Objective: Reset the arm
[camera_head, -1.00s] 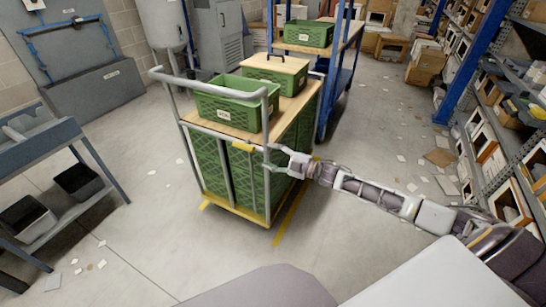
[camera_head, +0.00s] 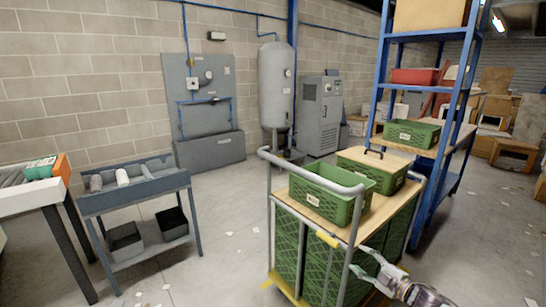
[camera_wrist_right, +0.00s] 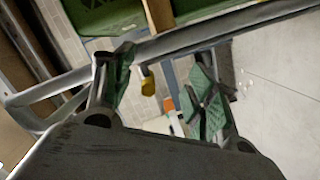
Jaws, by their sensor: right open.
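My right gripper (camera_head: 366,268) is at the lower right of the head view, beside the cart's (camera_head: 311,229) near right side. A small yellow part (camera_wrist_right: 148,82) shows between the fingers. My right forearm runs out of the bottom of the head view. My left gripper is not in view.
The cart carries an open green crate (camera_head: 325,203) and a wooden-lidded green crate (camera_head: 385,183). A blue shelf rack (camera_head: 425,185) stands behind it. At left are a grey stand (camera_head: 130,196) with black bins and a white table (camera_head: 25,200). Floor between stand and cart is mostly clear.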

